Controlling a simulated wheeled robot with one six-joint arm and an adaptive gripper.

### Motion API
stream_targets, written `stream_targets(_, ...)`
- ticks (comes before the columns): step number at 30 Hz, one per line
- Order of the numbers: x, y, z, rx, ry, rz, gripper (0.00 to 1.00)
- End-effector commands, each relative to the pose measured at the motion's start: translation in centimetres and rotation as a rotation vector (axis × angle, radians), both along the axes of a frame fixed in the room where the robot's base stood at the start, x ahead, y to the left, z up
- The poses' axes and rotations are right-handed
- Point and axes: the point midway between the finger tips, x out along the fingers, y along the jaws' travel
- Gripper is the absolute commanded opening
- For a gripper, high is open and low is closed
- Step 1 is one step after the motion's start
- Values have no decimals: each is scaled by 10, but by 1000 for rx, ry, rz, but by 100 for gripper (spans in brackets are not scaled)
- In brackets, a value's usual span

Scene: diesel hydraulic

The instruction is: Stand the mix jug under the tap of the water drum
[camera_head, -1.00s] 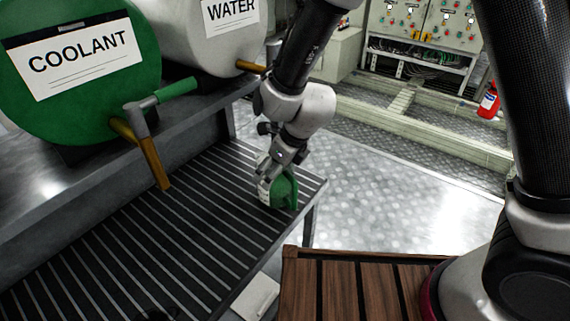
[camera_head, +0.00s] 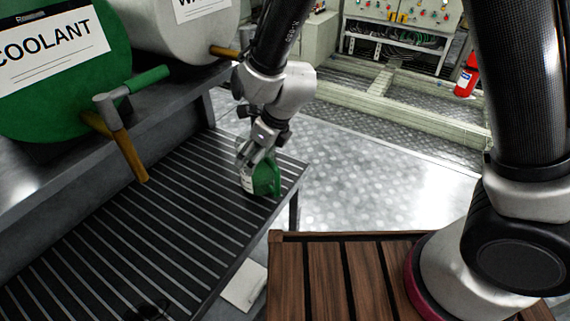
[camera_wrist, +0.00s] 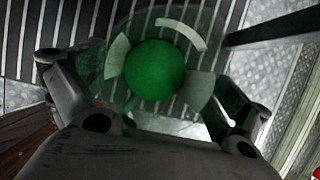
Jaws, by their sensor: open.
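The mix jug (camera_head: 264,180), green with a pale label, stands upright near the right end of the slatted rack. My gripper (camera_head: 256,160) is open at the top of the jug, pointing down. In the wrist view the jug's round green interior (camera_wrist: 155,70) lies between my two spread fingers; I cannot tell if either touches it. The white water drum (camera_head: 180,35) lies on the shelf at the back, its label cut off by the frame. Its brown tap (camera_head: 225,51) sticks out to the right, partly near my arm.
The green coolant drum (camera_head: 50,110) with a brown-spouted tap (camera_head: 130,155) is at left. The slatted rack (camera_head: 120,230) is otherwise mostly clear. A wooden slatted top (camera_head: 330,280) is at the front, a red extinguisher (camera_head: 466,80) at far right.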

Motion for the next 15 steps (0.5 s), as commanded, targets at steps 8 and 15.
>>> stream_targets(8,-24,-43,-1,0,2,-6,100)
stream_targets(15,-44,-77,-2,-1,5,-8,100)
